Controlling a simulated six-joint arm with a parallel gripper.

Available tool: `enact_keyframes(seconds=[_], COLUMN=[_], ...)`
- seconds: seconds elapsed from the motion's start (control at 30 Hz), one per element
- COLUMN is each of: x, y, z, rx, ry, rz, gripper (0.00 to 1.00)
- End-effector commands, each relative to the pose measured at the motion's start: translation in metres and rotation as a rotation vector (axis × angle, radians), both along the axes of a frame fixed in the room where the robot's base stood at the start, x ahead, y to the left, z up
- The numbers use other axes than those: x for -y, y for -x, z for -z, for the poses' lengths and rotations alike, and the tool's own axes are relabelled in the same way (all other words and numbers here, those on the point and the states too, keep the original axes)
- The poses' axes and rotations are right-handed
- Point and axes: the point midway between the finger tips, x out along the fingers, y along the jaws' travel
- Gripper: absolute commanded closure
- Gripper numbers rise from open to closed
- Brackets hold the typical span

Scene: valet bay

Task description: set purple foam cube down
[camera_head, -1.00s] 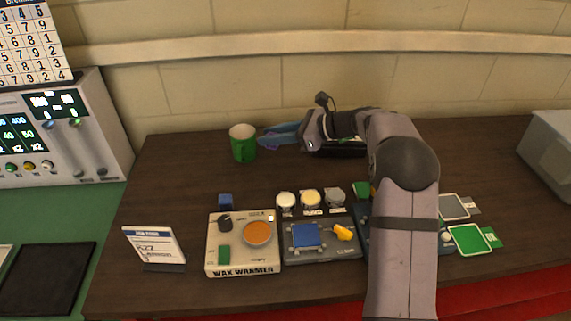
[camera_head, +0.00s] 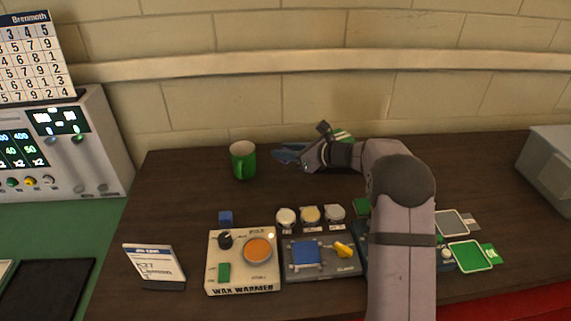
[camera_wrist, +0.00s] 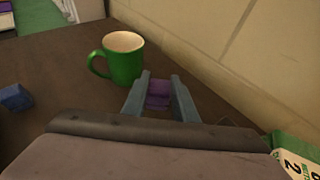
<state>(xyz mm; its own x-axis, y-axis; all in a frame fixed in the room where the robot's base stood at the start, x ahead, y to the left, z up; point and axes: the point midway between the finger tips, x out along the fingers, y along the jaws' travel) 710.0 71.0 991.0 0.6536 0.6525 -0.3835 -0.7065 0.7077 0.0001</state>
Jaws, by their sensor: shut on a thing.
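My gripper (camera_wrist: 159,95) is shut on the purple foam cube (camera_wrist: 158,92), which shows between the two blue-grey fingers in the wrist view. In the head view my gripper (camera_head: 286,153) is over the back of the dark wooden table, pointing left, just right of the green mug (camera_head: 243,162). The cube is hard to make out there among the fingers. In the wrist view the mug (camera_wrist: 124,62) stands upright, beyond and left of the cube, apart from it. I cannot tell how high the cube is above the table.
A blue cube (camera_head: 225,217) lies behind the wax warmer (camera_head: 242,285). Several small round pots (camera_head: 311,214) stand behind a dark device. A green-and-white object (camera_head: 343,136) is behind my arm, near the wall. The table left of the mug is clear.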

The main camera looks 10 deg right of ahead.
Motion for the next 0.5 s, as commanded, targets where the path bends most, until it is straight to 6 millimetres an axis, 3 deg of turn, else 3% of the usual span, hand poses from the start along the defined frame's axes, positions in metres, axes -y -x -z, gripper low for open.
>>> enact_keyframes(seconds=[0.33, 0.5], x=[0.0, 0.0], y=[0.0, 0.0], z=[0.015, 0.035], rx=[0.0, -0.004], ry=[0.0, -0.002], rz=[-0.001, 0.0], gripper=[0.95, 0.95])
